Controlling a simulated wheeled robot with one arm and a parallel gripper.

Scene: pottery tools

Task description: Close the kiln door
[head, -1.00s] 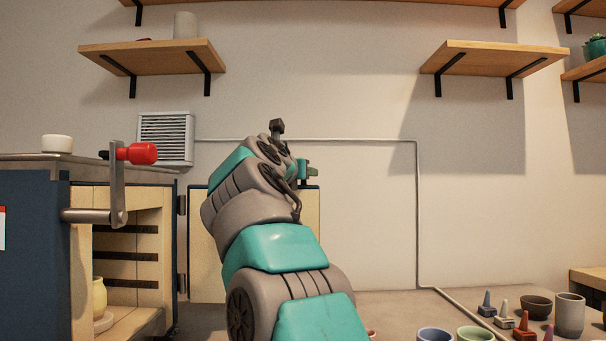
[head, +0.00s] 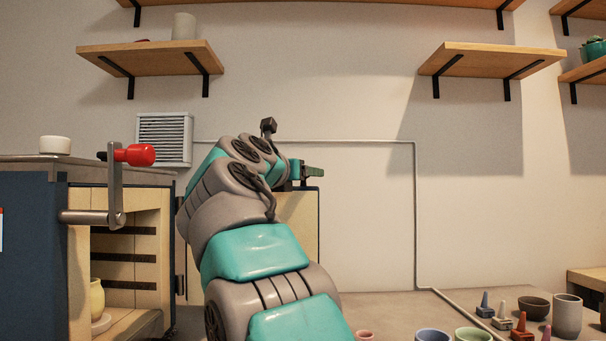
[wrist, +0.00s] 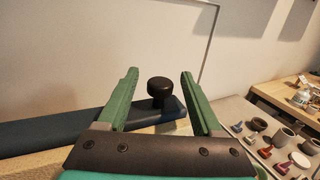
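The kiln (head: 30,250) stands at the left with its dark blue side and pale lined interior showing. Its door (head: 303,222) hangs wide open, hinged at the kiln's right side, partly hidden behind my arm. In the wrist view the door's blue edge (wrist: 60,135) runs below my gripper, with a black knob (wrist: 159,88) near its right end. My gripper (head: 312,171) is at the top of the door. In the wrist view my gripper (wrist: 158,73) is open, its green fingers on either side of the knob, with gaps showing; contact cannot be seen.
A latch lever with a red handle (head: 134,154) sticks out at the kiln's front. A yellow vase (head: 97,298) stands inside. Bowls, cups and small cones (head: 521,328) stand on the counter at the lower right. Wall shelves (head: 490,59) are above.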

